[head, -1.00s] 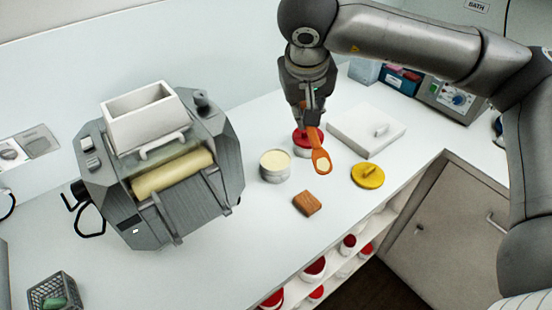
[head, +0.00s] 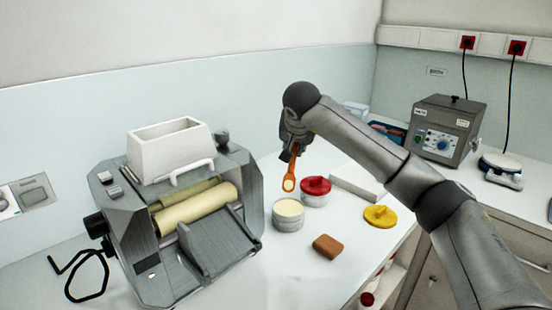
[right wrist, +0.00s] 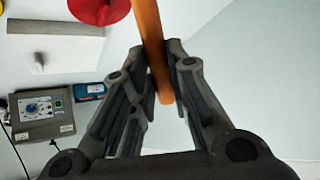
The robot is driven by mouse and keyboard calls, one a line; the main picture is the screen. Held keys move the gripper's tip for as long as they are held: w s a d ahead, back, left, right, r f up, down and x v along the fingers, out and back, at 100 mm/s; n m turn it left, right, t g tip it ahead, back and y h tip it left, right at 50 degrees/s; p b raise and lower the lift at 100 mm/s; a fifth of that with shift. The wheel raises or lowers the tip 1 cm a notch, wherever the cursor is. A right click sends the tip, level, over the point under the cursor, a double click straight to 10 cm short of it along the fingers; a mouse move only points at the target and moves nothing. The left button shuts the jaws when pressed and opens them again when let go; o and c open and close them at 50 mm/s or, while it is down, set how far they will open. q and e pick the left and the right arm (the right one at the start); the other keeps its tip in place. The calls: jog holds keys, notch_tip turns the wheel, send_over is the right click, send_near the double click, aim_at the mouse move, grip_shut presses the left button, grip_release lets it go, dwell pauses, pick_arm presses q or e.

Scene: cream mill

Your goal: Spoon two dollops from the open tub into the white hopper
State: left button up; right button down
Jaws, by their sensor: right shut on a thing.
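The white hopper (head: 170,150) sits on top of the grey roller mill (head: 180,220), its mouth open upward. The open tub (head: 288,216), filled with pale cream, stands on the counter to the right of the mill. My right gripper (head: 290,156) is shut on the handle of an orange spoon (head: 292,180); the handle also shows between the fingers in the right wrist view (right wrist: 152,50). The spoon hangs bowl down above and behind the tub, with pale cream in its bowl. My left gripper is not in view.
A red-lidded tub (head: 316,190) stands right beside the open tub. A brown block (head: 327,246) and a yellow lid (head: 380,216) lie in front on the counter. A white slab (head: 355,188) lies behind. A grey device (head: 445,130) stands at the back right.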

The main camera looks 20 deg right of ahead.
jog(key=shift+w+d+f, duration=0.25)
jog(key=shift+d+f, duration=0.1)
jog(key=shift+f, duration=0.15)
jog(key=shift+d+f+m+b, duration=0.2)
jog(key=shift+m+b, duration=0.1)
jog(key=shift+b, duration=0.1)
jog(key=shift+f, duration=0.25)
jog(key=shift+f+b, duration=0.55)
jog(key=shift+b, duration=0.25)
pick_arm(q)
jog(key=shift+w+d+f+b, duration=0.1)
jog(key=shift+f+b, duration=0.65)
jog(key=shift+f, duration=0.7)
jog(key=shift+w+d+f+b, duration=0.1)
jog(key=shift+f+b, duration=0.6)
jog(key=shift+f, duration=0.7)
pick_arm(e)
jog(key=shift+f, duration=2.6)
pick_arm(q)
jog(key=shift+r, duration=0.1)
pick_arm(e)
jog(key=shift+r, duration=0.15)
